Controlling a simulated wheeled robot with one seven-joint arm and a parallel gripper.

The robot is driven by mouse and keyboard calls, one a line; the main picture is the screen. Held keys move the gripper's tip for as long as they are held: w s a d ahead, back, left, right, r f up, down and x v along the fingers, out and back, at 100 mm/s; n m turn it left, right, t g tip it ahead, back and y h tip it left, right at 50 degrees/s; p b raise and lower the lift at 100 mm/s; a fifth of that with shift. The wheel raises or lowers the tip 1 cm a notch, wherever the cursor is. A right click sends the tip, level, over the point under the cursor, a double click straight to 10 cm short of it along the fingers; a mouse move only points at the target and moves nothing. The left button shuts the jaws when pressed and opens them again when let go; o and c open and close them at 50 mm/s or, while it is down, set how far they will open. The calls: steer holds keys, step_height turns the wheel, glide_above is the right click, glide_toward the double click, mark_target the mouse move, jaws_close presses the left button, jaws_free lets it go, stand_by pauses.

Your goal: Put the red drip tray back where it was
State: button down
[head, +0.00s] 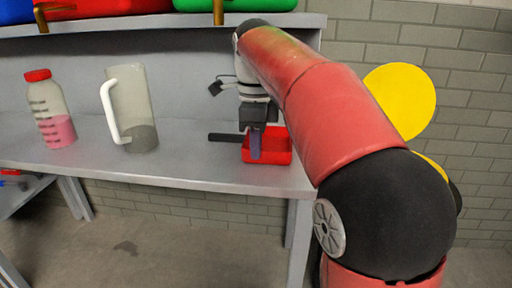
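The red drip tray (272,157) sits on the grey shelf near its right end, close to the front edge. My gripper (256,141) points down over the tray's left part. A bluish-purple upright piece below the gripper overlaps the tray; I cannot tell whether it is a finger or a held thing. A black bar (225,137) sticks out to the left at the tray's rim, perhaps a handle. Whether my fingers are closed on anything is hidden at this angle. My arm comes in from the right and covers the shelf's right end.
A clear jug (137,105) with a white handle and a bottle (52,110) with a red cap and pink liquid stand on the grey shelf (190,165) to the left. An upper shelf (160,31) holds red and green containers. The shelf between jug and tray is mostly clear.

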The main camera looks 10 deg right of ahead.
steer(key=shift+f, duration=0.2)
steer(key=c, duration=1.6)
jaws_free()
steer(key=shift+c, duration=0.2)
steer(key=shift+r, duration=0.1)
step_height(320, 180, up, 8)
steer(key=shift+f+p, duration=0.1)
steer(key=shift+p, duration=1.1)
steer(key=s+d+f+n, duration=0.1)
steer(key=s+n, duration=0.2)
steer(key=s+d+f+n+t, duration=0.1)
steer(key=s+f+n, duration=0.1)
steer(key=s+n, duration=0.1)
steer(key=s+d+f+n+t, duration=0.1)
steer(key=s+d+f+n, duration=0.1)
steer(key=n, duration=0.1)
steer(key=shift+s+y, duration=0.3)
steer(key=shift+s, duration=0.1)
steer(key=s+d+f+n+t, duration=0.1)
steer(key=s+f+n+t, duration=0.2)
steer(key=s+f+n, duration=0.9)
step_height(320, 180, down, 3)
steer(key=shift+d+f+n+t, duration=0.1)
steer(key=shift+d+n+t, duration=0.1)
steer(key=shift+n+t, duration=0.1)
